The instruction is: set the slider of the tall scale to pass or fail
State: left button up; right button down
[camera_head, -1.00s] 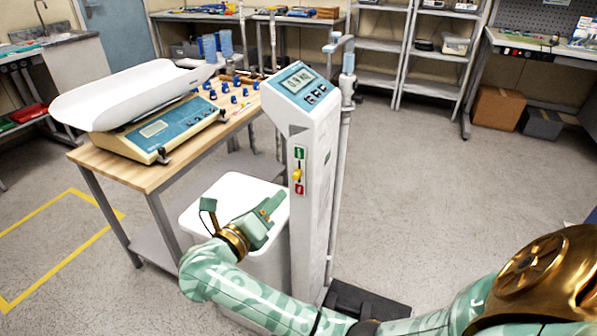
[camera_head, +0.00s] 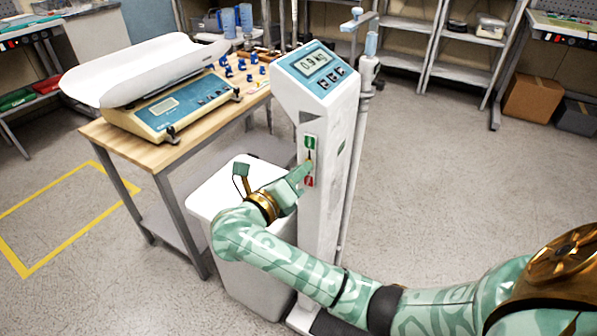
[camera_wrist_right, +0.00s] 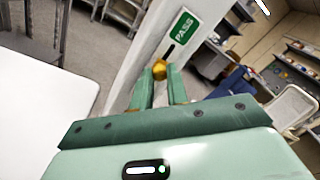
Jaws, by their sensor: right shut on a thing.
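The tall scale (camera_head: 328,115) stands upright in the middle of the head view, with a blue display reading about 0.9 kg. On its side is a plate with a green label (camera_head: 309,142) above and a red label (camera_head: 308,181) below. In the right wrist view the green label reads PASS (camera_wrist_right: 183,26), with a dark slot under it. My right gripper (camera_head: 303,172) is at this plate, shut on the slider's round golden knob (camera_wrist_right: 159,69). The knob sits below the PASS label; the gripper hides the red label in the wrist view. My left gripper is not in view.
A white bin (camera_head: 221,188) stands close to the scale, under my right forearm. A wooden table (camera_head: 150,153) at left bears a baby scale (camera_head: 165,110) and small blue parts. Open floor (camera_head: 440,170) lies to the right.

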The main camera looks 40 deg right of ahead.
notch_tip(320, 180, down, 4)
jog(key=shift+f+b, duration=0.1)
jog(key=shift+b, duration=1)
jog(key=c, duration=1.4)
grip_release()
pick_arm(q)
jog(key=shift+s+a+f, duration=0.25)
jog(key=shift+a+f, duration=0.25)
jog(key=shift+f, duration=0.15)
pick_arm(e)
jog(key=shift+o, duration=0.2)
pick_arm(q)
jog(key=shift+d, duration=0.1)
